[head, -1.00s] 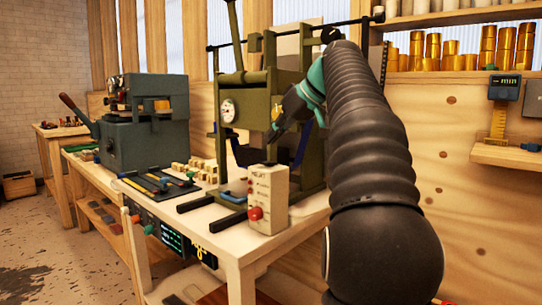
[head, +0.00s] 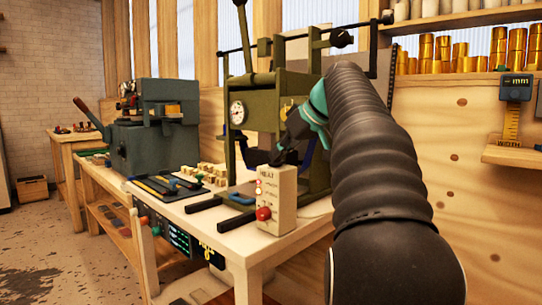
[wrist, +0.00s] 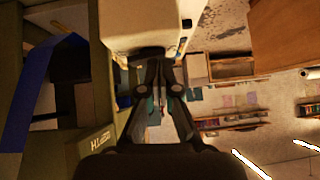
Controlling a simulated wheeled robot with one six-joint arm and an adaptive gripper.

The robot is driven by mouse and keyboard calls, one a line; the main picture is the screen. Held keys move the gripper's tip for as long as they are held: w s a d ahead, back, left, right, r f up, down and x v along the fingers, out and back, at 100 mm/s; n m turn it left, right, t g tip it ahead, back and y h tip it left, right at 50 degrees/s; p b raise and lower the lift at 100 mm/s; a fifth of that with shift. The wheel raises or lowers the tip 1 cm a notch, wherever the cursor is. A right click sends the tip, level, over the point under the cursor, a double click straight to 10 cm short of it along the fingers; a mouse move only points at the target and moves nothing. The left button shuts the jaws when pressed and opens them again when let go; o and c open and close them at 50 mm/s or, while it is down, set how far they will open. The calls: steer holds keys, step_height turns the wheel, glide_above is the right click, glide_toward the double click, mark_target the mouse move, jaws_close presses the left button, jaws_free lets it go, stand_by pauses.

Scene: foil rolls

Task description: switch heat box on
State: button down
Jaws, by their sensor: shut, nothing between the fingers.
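The heat box (head: 283,207) is a small cream upright box labelled HEAT, standing near the front edge of the bench. Its front has small round lights and a red knob (head: 263,213) low down. My gripper (head: 278,157) is at the top of the box, tilted down from the upper right. In the wrist view, my shut, empty fingers (wrist: 154,62) meet the edge of the cream box (wrist: 155,25). I cannot tell whether they touch it. The part of the box behind the fingertips is hidden.
A green press (head: 262,100) with a round gauge stands just behind the box. Dark bars and a blue-handled tool lie left of it on the bench (head: 205,212). A grey-green machine (head: 150,150) stands farther left. Gold rolls (head: 427,50) line a shelf at right.

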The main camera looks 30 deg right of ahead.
steer(key=shift+w+a+f, duration=0.1)
steer(key=shift+a, duration=0.05)
steer(key=shift+d, duration=0.25)
steer(key=shift+w+d+r+p, duration=0.2)
steer(key=shift+d+p, duration=0.5)
steer(key=shift+p, duration=0.05)
steer(key=shift+r+p, duration=0.4)
steer(key=shift+r, duration=0.05)
steer(key=r, duration=0.1)
steer(key=r+p, duration=0.1)
steer(key=r, duration=0.1)
steer(key=shift+a, duration=0.25)
steer(key=a+v, duration=0.1)
steer(key=v, duration=0.9)
steer(key=shift+s, duration=0.3)
steer(key=shift+a, duration=0.2)
